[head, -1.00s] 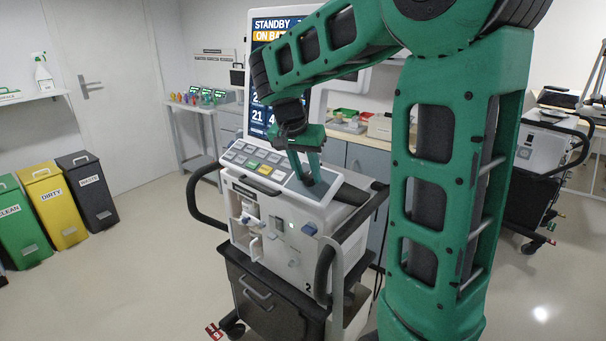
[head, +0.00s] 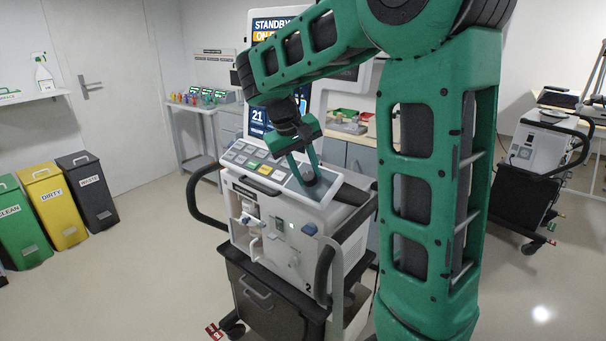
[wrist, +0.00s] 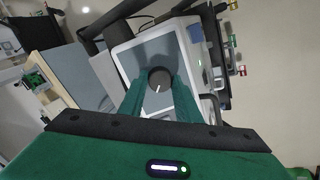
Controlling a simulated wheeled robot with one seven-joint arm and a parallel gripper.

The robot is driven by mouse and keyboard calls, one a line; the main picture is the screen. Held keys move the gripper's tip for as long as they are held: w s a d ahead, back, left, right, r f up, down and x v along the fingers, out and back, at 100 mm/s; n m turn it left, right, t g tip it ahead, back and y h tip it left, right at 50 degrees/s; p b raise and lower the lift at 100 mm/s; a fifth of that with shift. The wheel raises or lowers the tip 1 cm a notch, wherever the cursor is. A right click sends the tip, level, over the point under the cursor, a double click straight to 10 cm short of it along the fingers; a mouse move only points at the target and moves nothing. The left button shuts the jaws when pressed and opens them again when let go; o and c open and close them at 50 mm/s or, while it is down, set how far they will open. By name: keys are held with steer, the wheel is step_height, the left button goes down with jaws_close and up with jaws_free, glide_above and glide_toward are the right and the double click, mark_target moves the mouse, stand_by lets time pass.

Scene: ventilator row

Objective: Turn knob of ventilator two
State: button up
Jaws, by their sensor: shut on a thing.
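Ventilator two (head: 270,215) stands in the middle of the head view, with a "2" on its front and a sloped panel of grey, green and yellow keys on top. Its dark round knob (wrist: 159,79) shows in the wrist view, with a white pointer line toward the bottom of the picture, tilted slightly left. My gripper (head: 306,178) reaches down to the right end of the panel. In the wrist view its green fingers (wrist: 158,93) are on both sides of the knob, shut on it. The screen behind reads "STANDBY" and is partly hidden by my arm.
A black push handle (head: 200,195) sticks out at the ventilator's left. Green, yellow (head: 48,203) and black bins stand at the far left. Another ventilator (head: 535,150) stands at the right. The floor on the left is clear.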

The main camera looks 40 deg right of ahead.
steer(key=shift+w+n, duration=0.1)
steer(key=shift+n, duration=0.7)
steer(key=o, duration=1.1)
steer(key=shift+c, duration=0.2)
steer(key=shift+r, duration=0.1)
steer(key=v, duration=1)
steer(key=shift+a+r, duration=0.2)
steer(key=shift+a, duration=0.05)
